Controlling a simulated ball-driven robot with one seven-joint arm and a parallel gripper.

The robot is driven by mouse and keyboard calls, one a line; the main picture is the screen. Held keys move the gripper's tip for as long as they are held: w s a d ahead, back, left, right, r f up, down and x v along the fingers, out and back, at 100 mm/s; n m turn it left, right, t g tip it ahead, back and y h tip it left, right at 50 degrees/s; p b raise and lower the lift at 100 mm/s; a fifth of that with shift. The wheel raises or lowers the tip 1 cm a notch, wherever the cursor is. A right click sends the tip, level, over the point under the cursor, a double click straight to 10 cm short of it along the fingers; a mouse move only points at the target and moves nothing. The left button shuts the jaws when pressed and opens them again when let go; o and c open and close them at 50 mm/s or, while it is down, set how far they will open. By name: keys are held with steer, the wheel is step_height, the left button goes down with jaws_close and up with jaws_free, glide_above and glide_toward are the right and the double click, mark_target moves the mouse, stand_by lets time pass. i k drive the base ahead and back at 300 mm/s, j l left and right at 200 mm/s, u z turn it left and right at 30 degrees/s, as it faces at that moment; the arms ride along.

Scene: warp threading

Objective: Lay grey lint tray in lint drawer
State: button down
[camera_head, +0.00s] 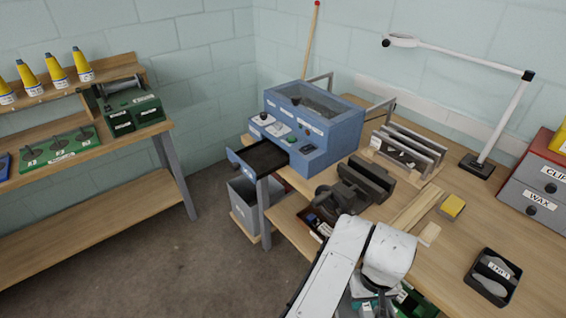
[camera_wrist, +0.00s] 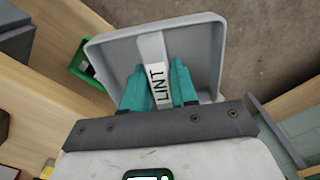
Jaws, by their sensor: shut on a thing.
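The grey lint tray (camera_wrist: 205,60) fills the upper middle of the wrist view. A pale bar with the label LINT runs across its middle. My gripper (camera_wrist: 158,85) has its teal fingers on both sides of this bar and is shut on it. In the head view my white arm hides most of the gripper and tray at the bottom. An open drawer (camera_head: 240,164) sticks out of the left side of the blue machine (camera_head: 330,150); I take it for the lint drawer. Its inside is dark and looks empty. The tray is apart from it.
A dark vise-like block (camera_head: 362,182), a slotted rack (camera_head: 408,148) and a yellow block (camera_head: 452,206) stand on the bench. A black tray (camera_head: 492,292) sits at right. A grey bin (camera_head: 248,200) is below the drawer. Open floor lies left of the bench.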

mark_target(261, 160)
steer(key=i+j+u, duration=0.25)
steer(key=u, duration=0.2)
steer(key=i+j+u, duration=0.55)
steer(key=i+u, duration=0.15)
steer(key=u, duration=0.15)
steer(key=i+j, duration=0.1)
steer(key=i, duration=0.35)
steer(key=i+j, duration=0.15)
steer(key=i, duration=0.3)
steer(key=l+z, duration=0.05)
